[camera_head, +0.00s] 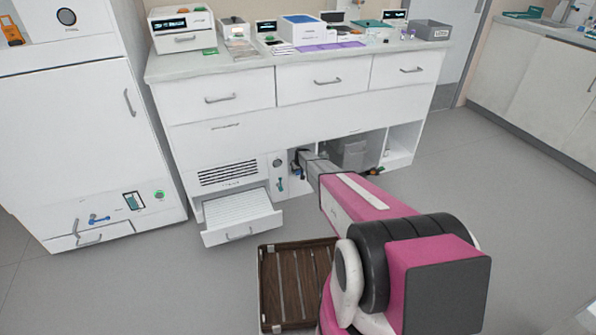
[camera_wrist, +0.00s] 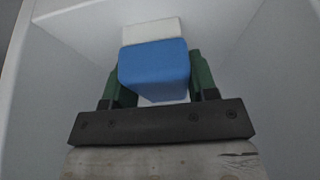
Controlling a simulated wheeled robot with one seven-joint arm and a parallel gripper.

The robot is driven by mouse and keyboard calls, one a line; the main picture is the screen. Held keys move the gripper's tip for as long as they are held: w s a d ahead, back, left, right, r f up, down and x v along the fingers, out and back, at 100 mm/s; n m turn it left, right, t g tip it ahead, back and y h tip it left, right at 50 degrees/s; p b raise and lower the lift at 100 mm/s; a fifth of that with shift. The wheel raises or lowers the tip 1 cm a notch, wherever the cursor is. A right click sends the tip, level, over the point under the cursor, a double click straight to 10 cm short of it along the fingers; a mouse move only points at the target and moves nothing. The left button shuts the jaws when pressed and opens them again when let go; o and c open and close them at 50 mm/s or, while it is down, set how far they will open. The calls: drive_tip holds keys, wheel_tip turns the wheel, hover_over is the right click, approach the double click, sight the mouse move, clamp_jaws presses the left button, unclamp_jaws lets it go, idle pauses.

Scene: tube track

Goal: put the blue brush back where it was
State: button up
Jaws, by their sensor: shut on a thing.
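The blue brush (camera_wrist: 154,68) shows in the wrist view as a blue block with a white part behind it. My gripper (camera_wrist: 154,75) has its green fingers on either side of the blue block and is shut on it. Around them are pale walls of a compartment (camera_wrist: 70,50). In the head view my arm reaches into the open lower compartments of the white cabinet (camera_head: 235,135). The brush cannot be made out clearly there, and my arm hides part of the opening.
An open drawer (camera_head: 240,228) juts out low on the cabinet, left of my arm. A brown slatted tray (camera_head: 295,285) lies in front. A grey box (camera_head: 350,153) stands in the compartments, right of my gripper. Boxes and devices crowd the countertop (camera_head: 240,63). Floor at right is clear.

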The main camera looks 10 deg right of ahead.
drive_tip(key=o, duration=0.9)
drive_tip(key=shift+f, duration=0.1)
drive_tip(key=shift+s+r, duration=0.25)
drive_tip(key=shift+r, duration=0.45)
drive_tip(key=s+d, duration=0.3)
drive_tip(key=s, duration=0.8)
drive_tip(key=s+r+m+g, duration=0.1)
drive_tip(key=s+r, duration=1.1)
drive_tip(key=s, duration=0.3)
drive_tip(key=s+a+r+g, duration=0.1)
drive_tip(key=s+r+g, duration=0.1)
drive_tip(key=s+r, duration=1.1)
drive_tip(key=s+a+r+m+g+h, duration=0.1)
drive_tip(key=s+r, duration=1.2)
drive_tip(key=s, duration=0.4)
drive_tip(key=shift+a+r+m, duration=0.1)
drive_tip(key=shift+m, duration=0.2)
